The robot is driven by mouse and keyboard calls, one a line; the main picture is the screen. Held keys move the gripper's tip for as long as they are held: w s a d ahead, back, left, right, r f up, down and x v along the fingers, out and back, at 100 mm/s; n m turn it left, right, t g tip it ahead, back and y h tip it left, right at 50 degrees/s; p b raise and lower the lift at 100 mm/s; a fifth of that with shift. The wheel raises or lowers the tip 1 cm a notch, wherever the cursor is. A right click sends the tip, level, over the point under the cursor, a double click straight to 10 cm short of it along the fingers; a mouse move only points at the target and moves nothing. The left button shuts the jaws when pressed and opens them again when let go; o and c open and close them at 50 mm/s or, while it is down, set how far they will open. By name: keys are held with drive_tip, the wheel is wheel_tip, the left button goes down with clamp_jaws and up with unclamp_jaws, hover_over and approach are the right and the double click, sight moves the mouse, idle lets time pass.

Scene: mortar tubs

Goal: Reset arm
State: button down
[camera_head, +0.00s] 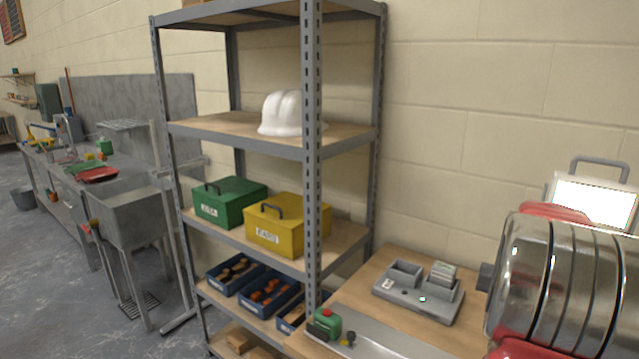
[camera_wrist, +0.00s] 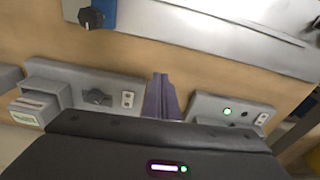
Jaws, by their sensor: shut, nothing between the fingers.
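My gripper (camera_wrist: 161,97) shows in the wrist view as two dark purple-grey fingers pressed together, shut and empty. It is above a wooden bench, in front of grey fittings on it. In the head view I do not see the gripper. A wooden bench (camera_head: 376,265) stands at the lower right there, with a grey holder (camera_head: 398,294) on it. The holder has an empty compartment, a stack of cards (camera_head: 443,273) and a green light.
In the head view, a metal shelf rack (camera_head: 312,180) stands left of the bench. It holds a white helmet (camera_head: 281,112), a green box (camera_head: 230,203), a yellow box (camera_head: 275,235) and blue bins (camera_head: 237,274). A sink (camera_head: 135,205) is farther left.

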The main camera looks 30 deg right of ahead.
drive_tip(key=w+a+r+n+t, duration=0.1)
drive_tip(key=w+a+r+n, duration=0.1)
drive_tip(key=a, duration=0.9)
drive_tip(key=w+a+r+n, duration=0.2)
drive_tip(key=a, duration=1)
drive_tip(key=s+a+r+n+t, duration=0.1)
drive_tip(key=a+n, duration=0.1)
drive_tip(key=a, duration=0.6)
drive_tip(key=s+a+r+n+t, duration=0.1)
drive_tip(key=s+a+n, duration=0.1)
drive_tip(key=a, duration=0.7)
drive_tip(key=s+a+r+n+t+y, duration=0.1)
drive_tip(key=s+a+r+n+t, duration=0.1)
drive_tip(key=a, duration=0.6)
drive_tip(key=shift+a+n, duration=0.3)
drive_tip(key=shift+n, duration=0.6)
drive_tip(key=shift+r, duration=0.1)
